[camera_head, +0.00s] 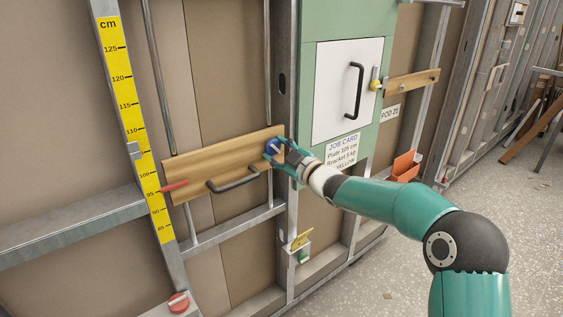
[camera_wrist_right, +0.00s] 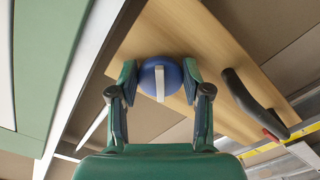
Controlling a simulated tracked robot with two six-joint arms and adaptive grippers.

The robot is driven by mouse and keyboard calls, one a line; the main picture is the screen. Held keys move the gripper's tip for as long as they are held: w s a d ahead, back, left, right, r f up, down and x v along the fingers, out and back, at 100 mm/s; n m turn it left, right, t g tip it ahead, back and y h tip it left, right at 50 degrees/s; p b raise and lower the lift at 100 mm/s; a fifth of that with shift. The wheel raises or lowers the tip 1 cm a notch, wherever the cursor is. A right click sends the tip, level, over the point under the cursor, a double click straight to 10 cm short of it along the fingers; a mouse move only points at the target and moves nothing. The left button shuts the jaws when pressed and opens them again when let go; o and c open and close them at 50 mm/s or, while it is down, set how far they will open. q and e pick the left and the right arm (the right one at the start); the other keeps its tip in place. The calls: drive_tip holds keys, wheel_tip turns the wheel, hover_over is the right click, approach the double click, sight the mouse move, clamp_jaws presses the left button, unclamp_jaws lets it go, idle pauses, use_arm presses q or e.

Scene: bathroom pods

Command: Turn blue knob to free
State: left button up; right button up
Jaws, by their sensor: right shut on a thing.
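The blue knob (camera_head: 272,147) sits at the right end of a wooden board on the wall. In the right wrist view the blue knob (camera_wrist_right: 160,76) is round with a white bar across its face. The bar stands nearly upright in that view. My right gripper (camera_head: 281,153) is at the knob, and its fingers (camera_wrist_right: 158,92) lie on either side of it, shut on it. My left gripper is in neither view. No label for the free position can be read.
The wooden board (camera_head: 215,160) carries a dark handle (camera_head: 233,181) and a red lever (camera_head: 174,187). A yellow cm scale (camera_head: 130,115) stands left of it. A white door (camera_head: 346,88) with a black handle and a job card (camera_head: 343,148) are to the right. An orange bin (camera_head: 404,168) hangs lower right.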

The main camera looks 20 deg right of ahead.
drive_tip(key=n+b, duration=0.1)
drive_tip(key=n, duration=0.1)
drive_tip(key=n+b, duration=0.2)
drive_tip(key=shift+d+r+n, duration=0.2)
drive_tip(key=shift+n, duration=0.1)
drive_tip(key=shift+n+b, duration=0.75)
drive_tip(key=shift+n, duration=0.45)
drive_tip(key=shift+r+n+b, duration=0.1)
drive_tip(key=shift+n+b, duration=0.5)
drive_tip(key=shift+n, duration=0.9)
drive_tip(key=o, duration=1.2)
drive_tip(key=shift+w+a, duration=0.1)
